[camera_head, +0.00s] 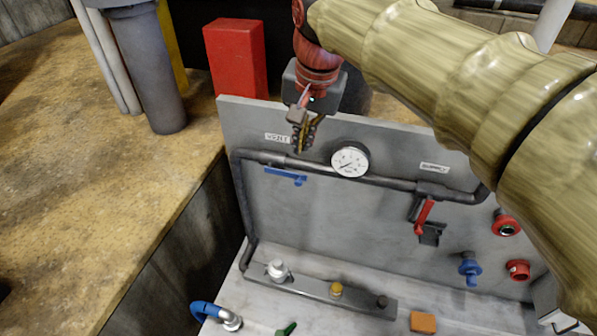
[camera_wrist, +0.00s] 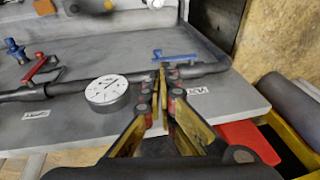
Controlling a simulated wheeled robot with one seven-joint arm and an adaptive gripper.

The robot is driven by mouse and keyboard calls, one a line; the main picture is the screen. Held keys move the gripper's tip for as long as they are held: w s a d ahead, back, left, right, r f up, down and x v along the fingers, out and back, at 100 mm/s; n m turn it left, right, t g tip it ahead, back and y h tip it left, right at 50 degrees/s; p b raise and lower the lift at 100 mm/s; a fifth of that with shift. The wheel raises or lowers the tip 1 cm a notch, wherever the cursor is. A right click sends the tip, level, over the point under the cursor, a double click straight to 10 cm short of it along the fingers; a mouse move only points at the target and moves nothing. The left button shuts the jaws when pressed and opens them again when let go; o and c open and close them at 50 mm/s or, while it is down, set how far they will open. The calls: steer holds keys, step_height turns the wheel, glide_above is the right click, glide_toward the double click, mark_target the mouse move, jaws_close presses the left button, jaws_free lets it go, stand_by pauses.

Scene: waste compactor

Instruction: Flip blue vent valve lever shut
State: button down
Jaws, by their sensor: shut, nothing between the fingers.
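The blue vent lever (camera_head: 286,177) sits just below the upper pipe, at the left of the grey panel under the VENT label (camera_head: 277,138). It lies roughly along the pipe. In the wrist view the blue lever (camera_wrist: 176,56) shows just beyond my fingertips. A gap to the lever seems to show; contact with the pipe cannot be told.
A round gauge (camera_head: 350,160) stands on the pipe just right of my gripper. A red lever (camera_head: 424,216) hangs farther right, near a blue knob (camera_head: 470,266) and red buttons (camera_head: 507,224). A red box (camera_head: 236,58) stands behind the panel.

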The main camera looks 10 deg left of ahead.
mark_target(297, 181)
steer(key=shift+w, duration=0.1)
steer(key=p+x, duration=0.1)
steer(key=x, duration=1.3)
steer(key=shift+a, duration=0.1)
steer(key=shift+f+b, duration=0.2)
steer(key=shift+b, duration=0.1)
steer(key=shift+f+y+b, duration=0.15)
steer(key=shift+y+b, duration=0.15)
steer(key=shift+b, duration=0.2)
